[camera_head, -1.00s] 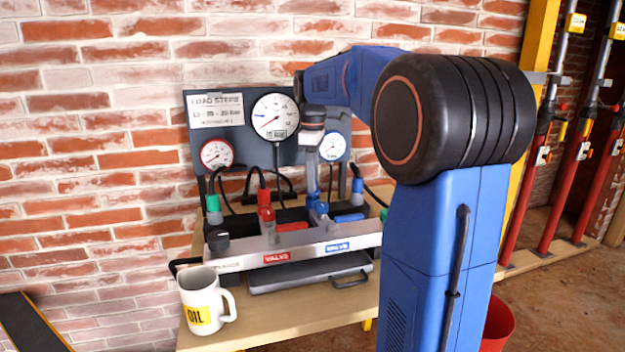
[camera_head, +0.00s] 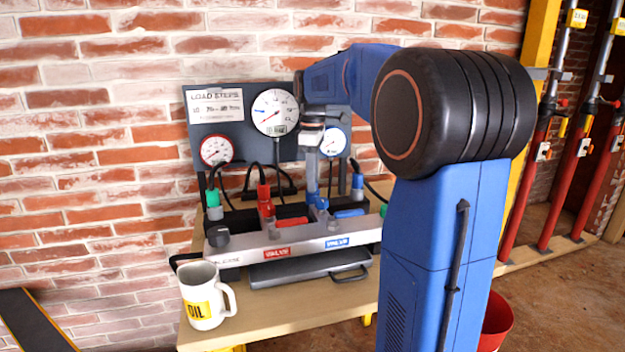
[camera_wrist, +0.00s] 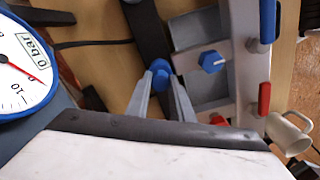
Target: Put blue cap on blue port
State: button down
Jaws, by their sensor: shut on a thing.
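My gripper (camera_wrist: 161,80) points down over the test bench, and its two fingers are closed on a small blue cap (camera_wrist: 160,74) at the fingertips. In the head view my gripper (camera_head: 313,190) is upright above the bench's grey manifold. A blue fitting (camera_wrist: 211,61) with a pale mark lies apart from the held cap, to its right in the wrist view. A blue piece (camera_head: 321,203) shows near the fingertips in the head view; I cannot tell whether it is the cap or this fitting. What lies directly under the cap is hidden.
A gauge panel (camera_head: 234,140) stands behind the bench. Red fittings (camera_head: 264,192), a green-topped connector (camera_head: 213,205) and a blue-topped connector (camera_head: 357,187) stand around my gripper, with black hoses behind. A white mug (camera_head: 203,295) is at the front left.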

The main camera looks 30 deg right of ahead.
jog(key=shift+f, duration=0.15)
dwell(0.6)
jog(key=c, duration=1.5)
grip_release()
jog(key=shift+o, duration=0.7)
jog(key=o, duration=0.4)
jog(key=shift+c, duration=0.2)
jog(key=shift+r, duration=4)
jog(key=shift+s, duration=0.1)
